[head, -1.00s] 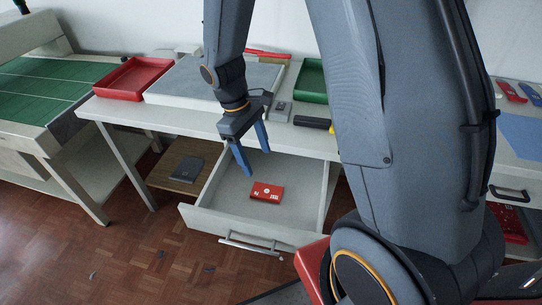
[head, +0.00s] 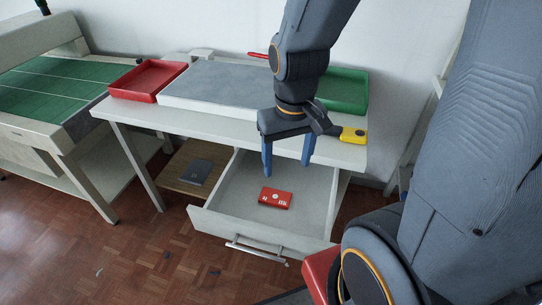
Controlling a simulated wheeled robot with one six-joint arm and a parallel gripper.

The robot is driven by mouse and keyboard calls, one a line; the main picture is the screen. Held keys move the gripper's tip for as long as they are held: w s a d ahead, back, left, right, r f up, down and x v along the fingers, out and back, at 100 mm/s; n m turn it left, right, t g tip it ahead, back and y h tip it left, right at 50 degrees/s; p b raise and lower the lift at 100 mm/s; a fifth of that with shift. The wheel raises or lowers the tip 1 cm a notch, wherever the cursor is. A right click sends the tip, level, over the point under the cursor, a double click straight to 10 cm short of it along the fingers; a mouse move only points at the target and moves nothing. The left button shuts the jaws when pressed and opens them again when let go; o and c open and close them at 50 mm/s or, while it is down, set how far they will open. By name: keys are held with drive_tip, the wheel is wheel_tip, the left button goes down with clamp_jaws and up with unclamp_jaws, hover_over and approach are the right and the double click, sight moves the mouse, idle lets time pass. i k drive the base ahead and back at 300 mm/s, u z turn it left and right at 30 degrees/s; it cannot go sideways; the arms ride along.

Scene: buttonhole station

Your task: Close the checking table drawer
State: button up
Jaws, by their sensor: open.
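The checking table (head: 228,122) is a white table with its drawer (head: 237,219) pulled out towards me. The drawer has a grey bar handle (head: 255,250) on its front. A small red box (head: 275,197) lies flat inside it. My gripper (head: 287,170) has two blue fingers, spread apart and pointing down, with nothing between them. It appears over the back part of the open drawer, near the table's front edge, apart from the handle. How high it is above the drawer floor is hard to tell.
On the table are a red tray (head: 147,80), a grey pad (head: 210,84), a green tray (head: 343,92) and a yellow-ended black thing (head: 352,135). A dark book (head: 196,172) lies on the wooden shelf (head: 180,160). A green-topped table (head: 52,97) stands left. Parquet floor (head: 130,262) is largely clear.

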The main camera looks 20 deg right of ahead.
sight(233, 211)
drive_tip(key=u, duration=0.95)
drive_tip(key=k, duration=0.9)
drive_tip(key=z, duration=0.9)
drive_tip(key=i, duration=0.45)
drive_tip(key=u, duration=0.1)
